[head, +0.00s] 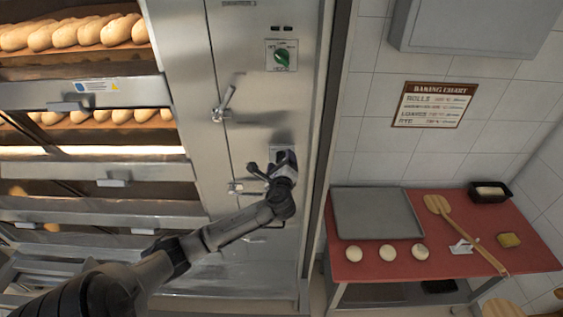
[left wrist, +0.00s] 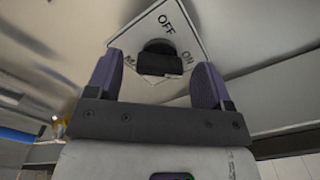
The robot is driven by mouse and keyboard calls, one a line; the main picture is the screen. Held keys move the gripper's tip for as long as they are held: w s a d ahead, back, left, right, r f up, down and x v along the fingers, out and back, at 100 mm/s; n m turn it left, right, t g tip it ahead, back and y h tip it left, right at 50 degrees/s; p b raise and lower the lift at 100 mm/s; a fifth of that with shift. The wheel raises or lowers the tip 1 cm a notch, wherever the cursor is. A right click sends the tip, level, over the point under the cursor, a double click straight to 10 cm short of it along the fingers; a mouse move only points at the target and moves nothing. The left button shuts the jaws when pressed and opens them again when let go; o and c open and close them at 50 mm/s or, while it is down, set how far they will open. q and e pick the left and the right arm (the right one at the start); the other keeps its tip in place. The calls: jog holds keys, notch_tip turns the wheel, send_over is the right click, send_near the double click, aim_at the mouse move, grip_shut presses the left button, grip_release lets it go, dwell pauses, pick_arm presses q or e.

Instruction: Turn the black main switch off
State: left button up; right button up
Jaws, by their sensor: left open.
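The black main switch (left wrist: 160,58) shows in the left wrist view on a pale plate (left wrist: 174,22) marked OFF and ON, with other lettering partly hidden. My left gripper (left wrist: 157,80) is open, its two purple-grey fingers on either side of the switch. I cannot tell whether they touch it. In the head view my left gripper (head: 284,158) is at the steel oven panel, in front of the switch plate (head: 276,148), and hides most of the switch. My right gripper is not in view.
A green knob (head: 281,59) is higher on the panel, and a lever handle (head: 223,103) is to its lower left. Oven decks with loaves (head: 70,33) are at left. A red table (head: 460,262) with a grey tray (head: 375,213) and dough balls stands at right.

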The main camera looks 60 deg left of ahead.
pick_arm(q)
jog(key=c, duration=0.9)
jog(key=shift+f+n, duration=0.1)
jog(key=shift+n, duration=0.3)
jog(key=n+b, duration=0.9)
jog(key=n, duration=0.8)
jog(key=shift+n, duration=0.3)
